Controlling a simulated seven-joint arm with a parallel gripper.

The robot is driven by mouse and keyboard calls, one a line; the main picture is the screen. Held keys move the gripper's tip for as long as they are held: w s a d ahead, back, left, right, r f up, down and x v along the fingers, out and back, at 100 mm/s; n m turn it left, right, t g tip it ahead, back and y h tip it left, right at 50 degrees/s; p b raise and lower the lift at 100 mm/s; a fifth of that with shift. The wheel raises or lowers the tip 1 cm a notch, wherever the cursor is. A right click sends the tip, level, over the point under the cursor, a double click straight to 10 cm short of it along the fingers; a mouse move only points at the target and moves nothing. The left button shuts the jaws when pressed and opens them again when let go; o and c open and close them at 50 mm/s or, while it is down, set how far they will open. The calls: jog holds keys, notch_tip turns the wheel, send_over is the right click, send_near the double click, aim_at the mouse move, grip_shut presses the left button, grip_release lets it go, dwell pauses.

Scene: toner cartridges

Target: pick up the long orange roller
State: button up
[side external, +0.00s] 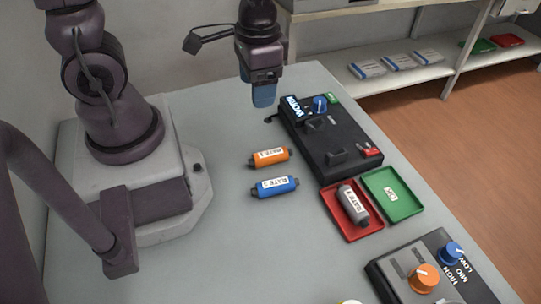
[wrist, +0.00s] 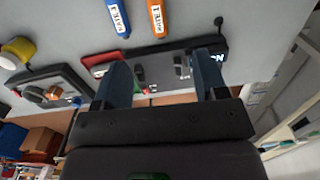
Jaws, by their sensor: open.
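The orange roller (side external: 261,161) lies on the grey table in the side view, with dark ends and a white label. It also shows at the top of the wrist view (wrist: 152,6), partly cut off by the frame edge. My gripper (side external: 264,101) hangs above the table, behind and clear of the orange roller, pointing down. In the wrist view its two blue fingers (wrist: 162,75) stand wide apart with nothing held between them.
A blue roller (side external: 267,191) lies beside the orange one. A black device (side external: 340,140) with a blue knob stands to the right. A grey roller (side external: 349,201) lies in a red tray (side external: 366,235), beside a green tray (side external: 405,207). A knobbed panel (side external: 395,275) is at front right.

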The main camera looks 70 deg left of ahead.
send_over(271, 153)
jog(key=s, duration=0.2)
notch_tip(271, 153, down, 5)
jog(key=f, duration=0.4)
jog(key=w+f, duration=0.1)
jog(key=f, duration=0.4)
jog(key=w+f, duration=0.1)
jog(key=f, duration=0.4)
jog(key=shift+a, duration=0.1)
jog(key=c, duration=1)
jog(key=shift+r, duration=0.15)
jog(key=shift+c, duration=0.2)
